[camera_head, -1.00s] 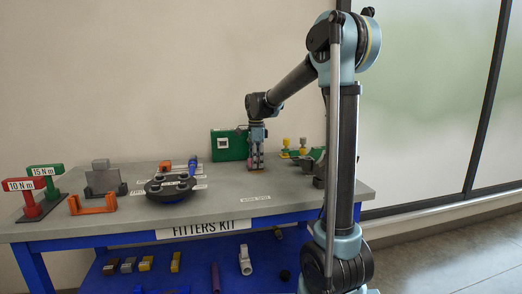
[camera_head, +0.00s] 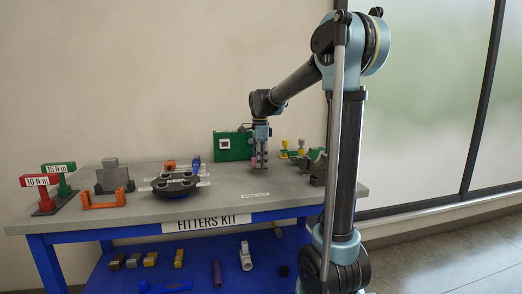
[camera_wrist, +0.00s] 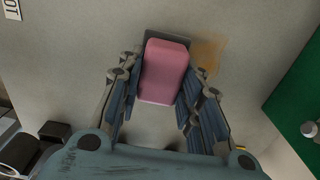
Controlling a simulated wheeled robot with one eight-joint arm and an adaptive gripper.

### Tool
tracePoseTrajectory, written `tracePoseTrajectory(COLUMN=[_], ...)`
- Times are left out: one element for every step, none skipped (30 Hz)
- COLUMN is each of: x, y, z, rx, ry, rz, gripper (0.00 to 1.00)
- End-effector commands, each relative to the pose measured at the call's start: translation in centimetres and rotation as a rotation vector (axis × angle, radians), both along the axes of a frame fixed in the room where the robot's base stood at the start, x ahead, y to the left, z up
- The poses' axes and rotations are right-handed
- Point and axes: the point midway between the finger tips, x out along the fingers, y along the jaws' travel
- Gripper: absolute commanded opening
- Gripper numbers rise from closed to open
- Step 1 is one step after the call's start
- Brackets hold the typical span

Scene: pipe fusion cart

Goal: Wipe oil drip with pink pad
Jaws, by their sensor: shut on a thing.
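The pink pad (camera_wrist: 164,72) is between the two fingers of my gripper (camera_wrist: 160,90) in the wrist view, and the gripper is shut on it. An orange-brown oil stain (camera_wrist: 208,50) shows on the grey tabletop just right of the pad, partly hidden by the right finger. In the head view my gripper (camera_head: 260,164) points down over the right part of the bench, with a small bit of pink at its fingers. Whether the pad touches the surface is hard to tell.
The bench top (camera_head: 240,186) holds a black round fixture (camera_head: 176,184) left of my gripper. A green box (camera_head: 234,146) stands behind it, and yellow-topped fittings (camera_head: 291,149) and dark blocks (camera_head: 318,170) stand to the right. Red (camera_head: 44,181) and green signs are far left.

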Motion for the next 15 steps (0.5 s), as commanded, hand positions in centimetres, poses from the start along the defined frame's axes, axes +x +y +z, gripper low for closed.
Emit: tracePoseTrajectory(x=[0.0,0.0,0.0,0.1,0.1,0.1,0.1,0.1,0.1,0.1,0.1,0.1,0.2,0.2,0.2], y=[-0.1,-0.2,-0.2,-0.2,-0.3,-0.3,-0.3,-0.4,-0.4,-0.5,-0.5,-0.6,-0.6,-0.7,-0.7], z=[0.5,0.8,1.1,1.4,1.7,2.0,2.3,2.6,3.0,3.2,3.5,3.8,4.1,4.4,4.7], rx=[0.000,0.000,0.000,0.000,0.000,0.000,0.000,0.000,0.000,0.000,0.000,0.000,0.000,0.000,0.000], ry=[0.000,0.000,0.000,0.000,0.000,0.000,0.000,0.000,0.000,0.000,0.000,0.000,0.000,0.000,0.000], rz=[-0.001,-0.002,-0.003,-0.003,-0.004,-0.004,-0.005,-0.005,-0.006,-0.006,-0.007,-0.008,-0.008,-0.009,-0.010], gripper=[0.14,0.14,0.14,0.14,0.14,0.14,0.14,0.14,0.14,0.14,0.14,0.14,0.14,0.14,0.14])
